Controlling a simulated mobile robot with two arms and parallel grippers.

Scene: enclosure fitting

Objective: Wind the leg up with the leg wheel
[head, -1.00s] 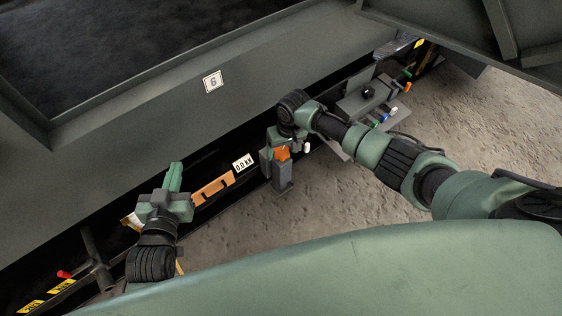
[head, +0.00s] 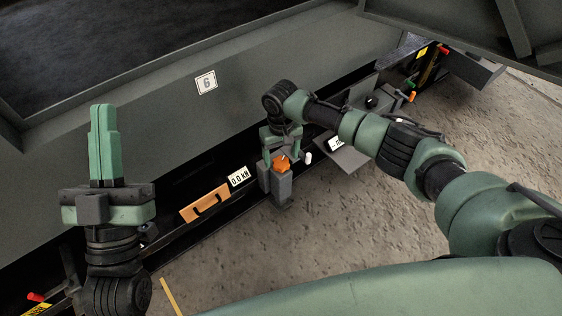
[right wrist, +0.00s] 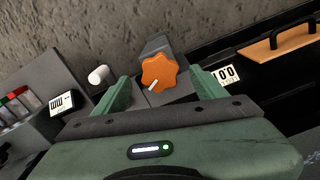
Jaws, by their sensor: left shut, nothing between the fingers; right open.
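The leg wheel (head: 282,164) is an orange lobed knob with a white mark, on top of a grey leg housing (head: 281,188). It also shows in the right wrist view (right wrist: 160,74). My right gripper (head: 281,148) is open and points down over the wheel. In the right wrist view its fingers (right wrist: 162,90) stand on either side of the wheel, with a visible gap on both sides. Whether they are level with the wheel I cannot tell. My left gripper (head: 104,112) is shut and empty, raised at the left, far from the wheel.
Bare ground lies in front.

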